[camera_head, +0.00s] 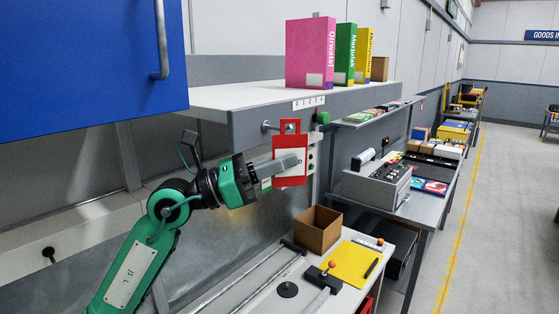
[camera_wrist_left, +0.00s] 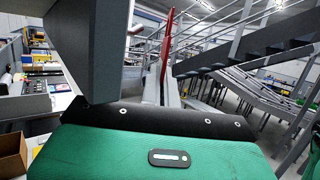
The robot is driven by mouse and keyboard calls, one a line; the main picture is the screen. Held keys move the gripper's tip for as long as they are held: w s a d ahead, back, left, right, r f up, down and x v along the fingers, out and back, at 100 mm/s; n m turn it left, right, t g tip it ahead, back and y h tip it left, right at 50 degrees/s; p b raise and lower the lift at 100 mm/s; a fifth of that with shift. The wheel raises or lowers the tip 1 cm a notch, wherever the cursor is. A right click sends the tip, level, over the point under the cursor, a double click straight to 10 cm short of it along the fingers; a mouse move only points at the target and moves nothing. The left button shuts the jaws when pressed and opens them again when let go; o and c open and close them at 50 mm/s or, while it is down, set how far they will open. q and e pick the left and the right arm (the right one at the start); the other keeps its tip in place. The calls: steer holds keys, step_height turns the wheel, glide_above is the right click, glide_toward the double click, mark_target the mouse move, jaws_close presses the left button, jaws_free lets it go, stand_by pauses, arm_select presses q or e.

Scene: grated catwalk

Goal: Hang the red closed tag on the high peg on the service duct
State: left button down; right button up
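The red closed tag (camera_head: 291,181), with a white panel and a hole in its top tab, hangs upright in the head view at the front of the grey service duct (camera_head: 350,101). My left gripper (camera_head: 287,164) is shut on it at mid-height. In the left wrist view the tag (camera_wrist_left: 166,45) shows edge-on between the fingers (camera_wrist_left: 161,92). The high peg (camera_head: 268,126) sticks out from the duct beside the tag's top tab. I cannot tell whether it passes through the hole. My right gripper is not in view.
A blue cabinet (camera_head: 90,55) hangs at upper left. Pink, green and yellow boxes (camera_head: 310,52) stand on the duct. A green knob (camera_head: 322,117) sits right of the tag. Below are an open cardboard box (camera_head: 318,230) and a yellow sheet (camera_head: 352,263).

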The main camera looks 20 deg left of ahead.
arm_select(q)
steer(key=shift+s+d, duration=0.1)
steer(key=shift+s, duration=0.05)
steer(key=shift+s+d+p, duration=0.3)
steer(key=shift+s+p, duration=0.1)
steer(key=shift+s, duration=0.15)
steer(key=shift+s+d+r, duration=0.1)
steer(key=shift+s+d+p, duration=0.3)
steer(key=shift+s+p, duration=0.05)
steer(key=shift+s, duration=0.15)
steer(key=shift+s+d+p, duration=0.25)
steer(key=shift+s+p, duration=0.05)
steer(key=shift+s, duration=0.15)
